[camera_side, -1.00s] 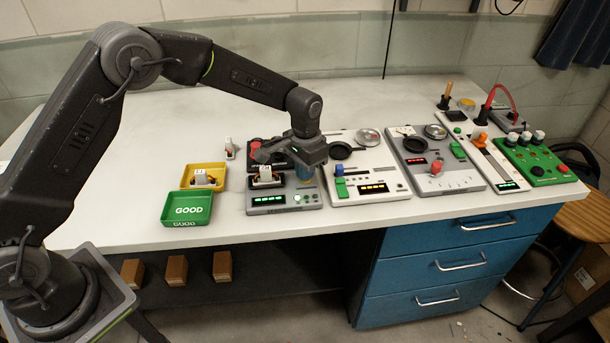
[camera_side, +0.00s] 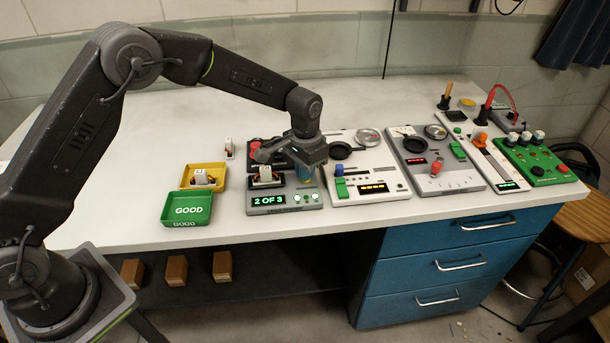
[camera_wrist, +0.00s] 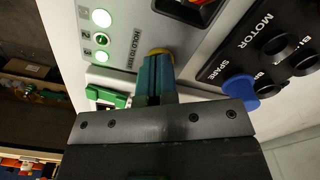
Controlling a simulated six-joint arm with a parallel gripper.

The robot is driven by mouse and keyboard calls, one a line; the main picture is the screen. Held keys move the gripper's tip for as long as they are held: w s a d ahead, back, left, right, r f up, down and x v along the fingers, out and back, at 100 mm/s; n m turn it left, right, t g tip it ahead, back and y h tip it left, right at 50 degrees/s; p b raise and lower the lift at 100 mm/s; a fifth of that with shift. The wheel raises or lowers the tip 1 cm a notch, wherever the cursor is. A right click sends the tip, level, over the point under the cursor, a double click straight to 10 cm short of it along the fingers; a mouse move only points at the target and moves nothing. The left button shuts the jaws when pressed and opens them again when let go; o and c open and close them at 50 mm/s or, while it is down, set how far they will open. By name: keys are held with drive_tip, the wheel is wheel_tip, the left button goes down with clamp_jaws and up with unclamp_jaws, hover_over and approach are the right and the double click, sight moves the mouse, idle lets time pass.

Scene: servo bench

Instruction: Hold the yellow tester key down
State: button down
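The grey tester (camera_side: 258,211) stands on the bench with its display (camera_side: 269,200) reading "2 OF 3". A white servo (camera_side: 265,174) sits in its holder. In the wrist view the yellow key (camera_wrist: 158,50) shows as a thin rim beside the "HOLD TO TEST" label. My gripper (camera_wrist: 156,58) has its teal fingers together, with the tips over the key and seemingly on it. They hide most of it. In the side view my gripper (camera_side: 305,176) points down at the tester.
A green GOOD tray (camera_side: 187,222) and a yellow tray (camera_side: 186,181) with a servo in it stand to the left. Another servo (camera_side: 229,148) stands behind them. A white panel (camera_side: 365,198) with a green lever adjoins the tester on the right. A blue knob (camera_wrist: 240,88) is close to my gripper.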

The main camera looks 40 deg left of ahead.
idle(0.3)
drive_tip(key=shift+r, duration=3.55)
drive_tip(key=shift+r, duration=0.1)
drive_tip(key=s+a+r+n+t, duration=0.1)
drive_tip(key=s+a+r+t, duration=0.3)
drive_tip(key=s+r, duration=1)
drive_tip(key=s+a+n, duration=0.1)
drive_tip(key=s, duration=0.7)
drive_tip(key=s+a+n+t, duration=0.1)
drive_tip(key=s+a, duration=0.1)
drive_tip(key=s, duration=0.7)
drive_tip(key=shift+a+t, duration=0.25)
drive_tip(key=shift+t, duration=0.05)
